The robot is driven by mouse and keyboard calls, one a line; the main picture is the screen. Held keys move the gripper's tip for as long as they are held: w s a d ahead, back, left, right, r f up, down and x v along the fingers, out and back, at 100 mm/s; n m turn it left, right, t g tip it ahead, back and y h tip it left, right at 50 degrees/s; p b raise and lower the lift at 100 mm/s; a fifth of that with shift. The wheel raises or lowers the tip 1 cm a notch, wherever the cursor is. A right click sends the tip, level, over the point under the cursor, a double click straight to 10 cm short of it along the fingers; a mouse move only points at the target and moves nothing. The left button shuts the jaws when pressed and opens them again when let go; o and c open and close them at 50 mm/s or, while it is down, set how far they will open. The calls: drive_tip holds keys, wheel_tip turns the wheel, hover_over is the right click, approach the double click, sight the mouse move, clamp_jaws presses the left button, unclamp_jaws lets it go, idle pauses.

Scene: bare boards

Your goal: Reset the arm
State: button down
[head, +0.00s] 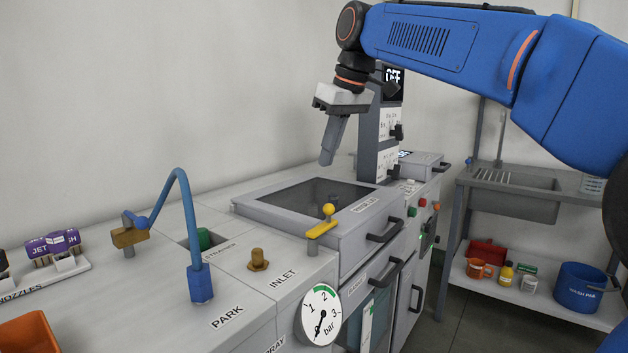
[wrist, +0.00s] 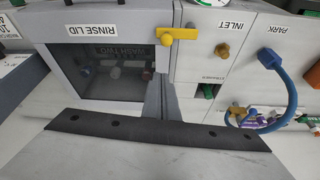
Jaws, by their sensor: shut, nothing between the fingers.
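My gripper (head: 331,146) hangs from the blue arm above the bench, pointing down with its grey fingers together and nothing between them. It is above the back of the rinse lid (head: 262,211) and in front of the grey column, apart from both. In the wrist view, the fingers (wrist: 160,95) show as a grey strip past the dark edge of the gripper body. The rinse lid, with its dark window, lies closed below and also shows in the wrist view (wrist: 48,28).
A yellow lever (head: 322,229), a brass inlet fitting (head: 258,260) and a pressure gauge (head: 321,314) are at the bench front. A blue hose (head: 186,195) arches at the left. The grey column (head: 371,145) stands close behind the gripper. A sink (head: 515,195) is at the right.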

drive_tip(key=s+d+f+m+t+h, duration=0.1)
drive_tip(key=s+d+f+m, duration=0.4)
drive_tip(key=s+d+f, duration=1.05)
drive_tip(key=s+d+f+m, duration=0.1)
drive_tip(key=s+d+f, duration=0.2)
drive_tip(key=f, duration=0.3)
drive_tip(key=s+d+f+m+h, duration=0.1)
drive_tip(key=s+d+f, duration=0.1)
drive_tip(key=s+f, duration=0.4)
drive_tip(key=s+d+f+m+t, duration=0.1)
drive_tip(key=s+d+f+m, duration=0.1)
drive_tip(key=s+f, duration=0.3)
wheel_tip(320, 180, down, 3)
drive_tip(key=shift+s+d+r+h, duration=0.15)
drive_tip(key=shift+d+h, duration=0.25)
drive_tip(key=shift+d, duration=0.45)
